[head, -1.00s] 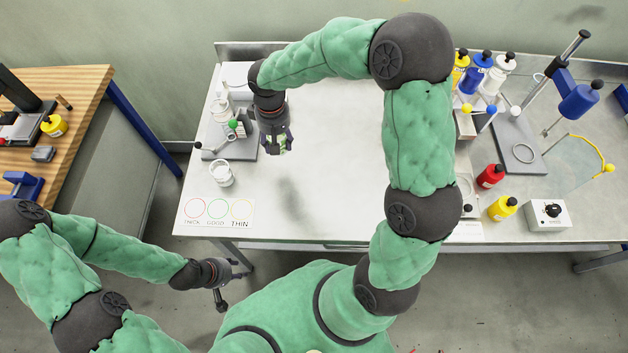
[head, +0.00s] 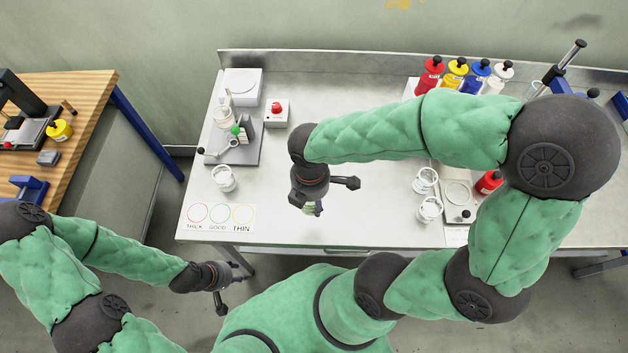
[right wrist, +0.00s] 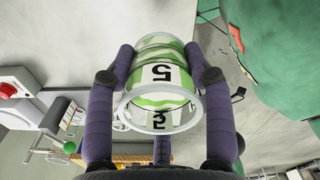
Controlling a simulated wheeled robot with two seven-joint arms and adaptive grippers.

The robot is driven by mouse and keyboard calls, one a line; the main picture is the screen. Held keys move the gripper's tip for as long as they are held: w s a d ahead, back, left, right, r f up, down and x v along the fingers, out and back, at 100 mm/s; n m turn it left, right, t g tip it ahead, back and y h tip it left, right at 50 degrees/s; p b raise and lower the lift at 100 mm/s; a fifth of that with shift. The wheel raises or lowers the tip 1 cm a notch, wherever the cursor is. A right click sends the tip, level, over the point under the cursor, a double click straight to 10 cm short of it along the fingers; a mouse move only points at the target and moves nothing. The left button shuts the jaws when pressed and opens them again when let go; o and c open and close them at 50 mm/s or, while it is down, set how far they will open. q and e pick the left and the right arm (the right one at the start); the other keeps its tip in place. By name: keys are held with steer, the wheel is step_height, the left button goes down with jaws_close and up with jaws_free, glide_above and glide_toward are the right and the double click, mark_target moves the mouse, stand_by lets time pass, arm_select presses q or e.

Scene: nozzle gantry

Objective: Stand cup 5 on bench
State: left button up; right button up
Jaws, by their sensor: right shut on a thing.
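Cup 5 (right wrist: 160,75) is a clear-rimmed cup with a green and white band and a black 5. It sits between the fingers of my right gripper (right wrist: 165,78), which is shut on it. In the head view my right gripper (head: 313,206) is over the front middle of the bench (head: 280,222), with only a little of the cup showing below it. I cannot tell how high the cup is held. My left gripper (head: 229,288) is empty, its fingers spread, off the bench's front edge.
A white cup (head: 223,179) stands on the left of the bench near the THICK/GOOD/THIN card (head: 218,217). Two more cups (head: 427,181) (head: 429,209) stand on the right beside a scale-like plate (head: 457,193). Bottles (head: 456,75) line the back. The front middle is clear.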

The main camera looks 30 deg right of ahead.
steer(key=shift+s+n, duration=0.2)
steer(key=shift+n, duration=0.1)
steer(key=shift+w+d+f, duration=0.2)
steer(key=shift+w+f, duration=0.05)
steer(key=w+d+f+b, duration=0.1)
steer(key=w+d+f, duration=0.1)
steer(key=w+f, duration=0.1)
steer(key=w+d+f+b, duration=0.1)
steer(key=w+d+f, duration=0.1)
steer(key=w, duration=0.2)
steer(key=w+d+f+b, duration=0.1)
steer(key=w+d+f, duration=0.1)
steer(key=w+f, duration=0.1)
steer(key=shift+w+d+f+b, duration=0.25)
steer(key=shift+w+f+b, duration=0.05)
steer(key=shift+b, duration=0.1)
steer(key=shift+w+d+f, duration=0.2)
steer(key=shift+w+f, duration=0.05)
steer(key=shift+f, duration=0.25)
steer(key=shift+w+f+b, duration=0.1)
steer(key=shift+f+b, duration=0.75)
steer(key=shift+f, duration=0.65)
